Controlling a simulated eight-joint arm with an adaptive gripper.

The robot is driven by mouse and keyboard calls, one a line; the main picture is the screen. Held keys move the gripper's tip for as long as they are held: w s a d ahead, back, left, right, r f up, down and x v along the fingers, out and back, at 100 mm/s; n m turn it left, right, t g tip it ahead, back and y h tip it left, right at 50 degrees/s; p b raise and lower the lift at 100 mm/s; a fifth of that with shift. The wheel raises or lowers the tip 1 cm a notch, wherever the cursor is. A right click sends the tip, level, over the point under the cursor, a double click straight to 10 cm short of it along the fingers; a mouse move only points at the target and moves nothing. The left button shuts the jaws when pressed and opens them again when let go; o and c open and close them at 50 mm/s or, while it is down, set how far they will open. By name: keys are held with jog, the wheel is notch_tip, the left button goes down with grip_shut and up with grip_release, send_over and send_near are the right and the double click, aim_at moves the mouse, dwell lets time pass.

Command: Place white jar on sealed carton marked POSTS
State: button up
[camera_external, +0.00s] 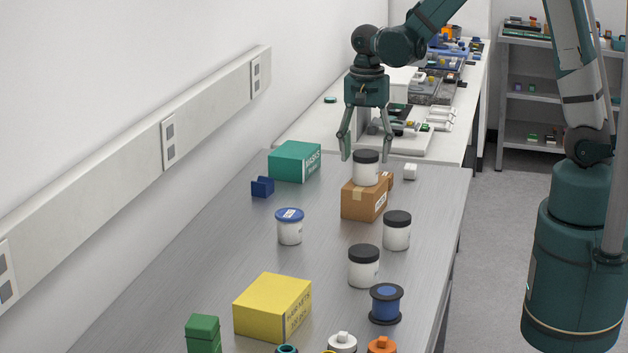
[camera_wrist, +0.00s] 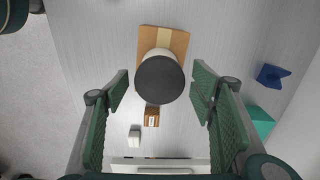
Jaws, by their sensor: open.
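A white jar with a black lid (camera_external: 366,171) stands upright on top of the brown carton (camera_external: 361,203). The carton's label is too small to read surely. My gripper (camera_external: 366,148) is open just above the jar, with its fingers spread to either side of the lid. In the wrist view the black lid (camera_wrist: 160,79) sits between the open fingers (camera_wrist: 160,88), with gaps on both sides, and the tan carton top (camera_wrist: 178,42) shows beneath. Two other white jars with black lids (camera_external: 397,231) (camera_external: 363,267) and one with a blue lid (camera_external: 289,228) stand on the table.
A green box (camera_external: 294,161) and a blue holder (camera_external: 262,187) are to the left. A small brown box (camera_wrist: 152,116) and a white block (camera_external: 410,171) stand near the carton. A yellow box (camera_external: 272,307) and blue spool (camera_external: 386,304) are nearer the camera. The table's left middle is clear.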

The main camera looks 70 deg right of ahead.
notch_tip(320, 180, up, 10)
jog(key=shift+f, duration=0.25)
dwell(0.3)
jog(key=shift+a, duration=0.15)
dwell(0.5)
jog(key=s+a+r+n+t, duration=0.3)
jog(key=s+a+r+n, duration=0.2)
jog(key=s+a+n, duration=0.4)
jog(key=s+a+r+n+t, duration=0.4)
jog(key=s+a+r+n, duration=0.1)
jog(key=s+a+n, duration=0.4)
jog(key=shift+a+r, duration=0.15)
jog(key=shift+a, duration=0.05)
dwell(0.4)
